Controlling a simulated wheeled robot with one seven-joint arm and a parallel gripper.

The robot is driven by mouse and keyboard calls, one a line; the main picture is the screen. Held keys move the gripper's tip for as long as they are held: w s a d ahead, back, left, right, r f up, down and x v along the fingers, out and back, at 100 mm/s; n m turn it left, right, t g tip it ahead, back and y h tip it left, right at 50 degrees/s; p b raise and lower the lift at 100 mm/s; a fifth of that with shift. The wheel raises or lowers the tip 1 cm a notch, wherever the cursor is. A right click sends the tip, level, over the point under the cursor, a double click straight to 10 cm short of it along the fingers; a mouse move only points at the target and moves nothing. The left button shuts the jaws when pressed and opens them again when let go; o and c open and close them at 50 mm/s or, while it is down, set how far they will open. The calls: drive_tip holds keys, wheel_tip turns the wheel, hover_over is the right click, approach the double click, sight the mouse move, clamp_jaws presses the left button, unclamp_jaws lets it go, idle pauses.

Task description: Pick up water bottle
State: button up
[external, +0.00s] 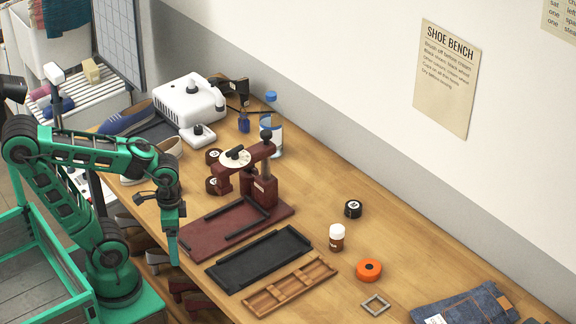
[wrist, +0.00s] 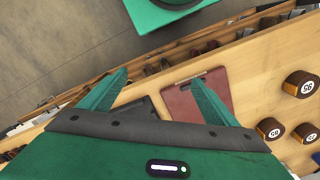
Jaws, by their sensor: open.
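The water bottle (external: 277,147) looks clear with a blue cap and a blue band. It stands upright on the bench in the external view, partly hidden behind a dark red press. I cannot make it out in the wrist view. My gripper (external: 172,246) hangs at the bench's front edge, left of the dark red baseboard and well away from the bottle. In the wrist view my gripper (wrist: 160,79) is open, with nothing between its green fingers.
The dark red press (external: 262,190) stands between my gripper and the bottle. A white machine (external: 190,103), a small blue bottle (external: 244,122) and round tins (external: 213,157) are nearby.

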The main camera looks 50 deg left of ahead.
wheel_tip(320, 180, up, 30)
drive_tip(key=s+r, duration=0.1)
drive_tip(key=w+d+f+n+t+h, duration=0.2)
drive_tip(key=w+d+n+t, duration=0.15)
drive_tip(key=w, duration=1.15)
drive_tip(key=w+a+n+t, duration=0.1)
drive_tip(key=w+a+t, duration=0.1)
drive_tip(key=w, duration=0.6)
drive_tip(key=w+a+n+t, duration=0.1)
drive_tip(key=w+a+t, duration=0.1)
drive_tip(key=w, duration=0.6)
drive_tip(key=r+n+t+y, duration=0.1)
drive_tip(key=n+t+y, duration=0.4)
drive_tip(key=t+y, duration=0.1)
hover_over(265, 123)
drive_tip(key=s, duration=0.2)
drive_tip(key=shift+m+g, duration=0.25)
drive_tip(key=f, duration=2.5)
drive_tip(key=shift+s+d, duration=0.15)
drive_tip(key=shift+d, duration=0.2)
drive_tip(key=shift+f, duration=0.3)
drive_tip(key=x, duration=1)
drive_tip(key=shift+w+a+f, duration=0.1)
drive_tip(key=shift+w+f, duration=0.15)
drive_tip(key=shift+w, duration=0.05)
